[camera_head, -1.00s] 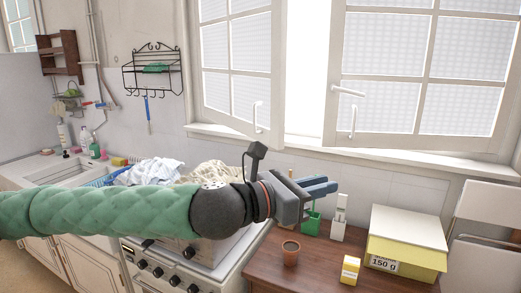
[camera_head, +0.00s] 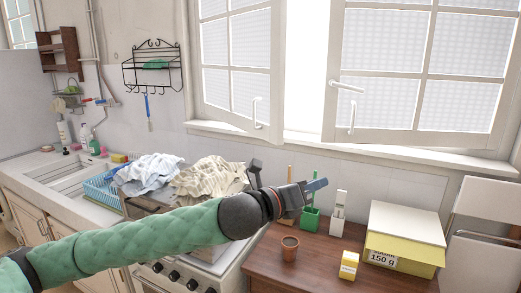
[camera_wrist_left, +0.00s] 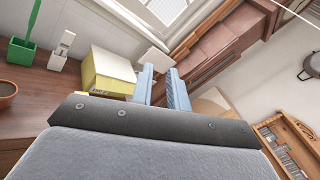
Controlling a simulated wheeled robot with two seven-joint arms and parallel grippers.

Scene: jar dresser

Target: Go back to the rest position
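My left gripper (camera_head: 318,186) is held in the air above the back of the brown dresser top, at the end of my green-sleeved arm that comes in from the lower left. In the head view it lies in front of part of the green holder (camera_head: 310,222). In the left wrist view its two blue fingers (camera_wrist_left: 162,88) stand apart with a narrow gap and nothing between them. My right gripper is in neither view.
On the dresser (camera_head: 310,264) stand a brown pot (camera_head: 289,249), a small yellow box (camera_head: 349,265), a white holder (camera_head: 338,213) and a large yellow box (camera_head: 403,262). A stove with cloths (camera_head: 210,178) is left. An open window (camera_head: 420,70) is behind.

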